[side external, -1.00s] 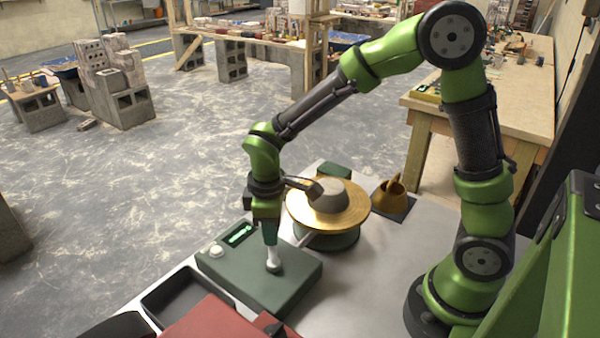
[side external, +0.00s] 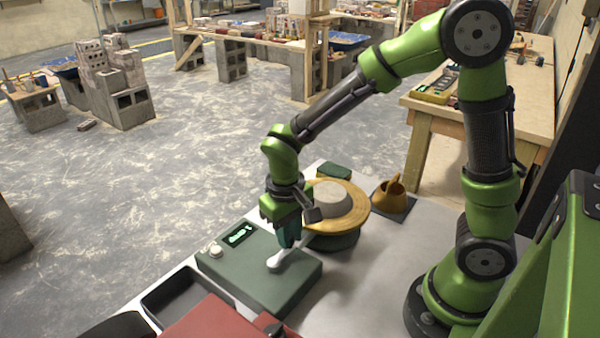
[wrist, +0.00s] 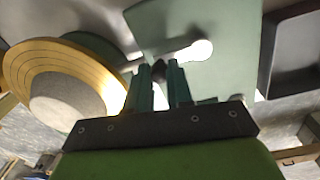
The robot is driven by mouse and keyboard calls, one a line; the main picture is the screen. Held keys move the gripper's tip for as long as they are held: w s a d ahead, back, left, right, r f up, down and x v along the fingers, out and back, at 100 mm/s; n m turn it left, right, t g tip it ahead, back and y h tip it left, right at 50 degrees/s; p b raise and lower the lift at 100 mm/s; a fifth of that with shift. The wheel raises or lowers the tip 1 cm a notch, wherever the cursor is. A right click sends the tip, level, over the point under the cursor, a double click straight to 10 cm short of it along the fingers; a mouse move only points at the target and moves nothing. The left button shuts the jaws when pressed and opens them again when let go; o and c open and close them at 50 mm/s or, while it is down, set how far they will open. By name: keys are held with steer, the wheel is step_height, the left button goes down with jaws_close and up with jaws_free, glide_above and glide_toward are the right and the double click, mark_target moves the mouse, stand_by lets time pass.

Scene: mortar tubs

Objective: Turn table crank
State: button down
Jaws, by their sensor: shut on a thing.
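The table crank is a pale metal lever (side external: 276,262) on top of a dark green control box (side external: 258,286). Its round hub sits on the box, and the arm slants up and right from it. In the wrist view the crank arm (wrist: 178,54) runs left from its white hub. My gripper (side external: 288,240) is at the crank's outer part, its teal fingers pointing down. In the wrist view my gripper (wrist: 160,72) is shut around a small dark piece at the crank arm, likely its grip. The gold-rimmed turntable (side external: 352,213) carries a grey rounded lump (side external: 331,198).
The box has a lit green display (side external: 238,235) and a white knob (side external: 215,250). A brown pitcher-like vessel (side external: 393,193) stands on a dark pad right of the turntable. A black tray (side external: 178,293) and a red surface (side external: 215,325) lie in front.

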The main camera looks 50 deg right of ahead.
steer(key=shift+s+m, duration=0.1)
steer(key=shift+m, duration=0.3)
steer(key=c, duration=1)
jaws_free()
steer(key=r, duration=1.7)
steer(key=shift+a, duration=0.35)
steer(key=shift+c, duration=0.2)
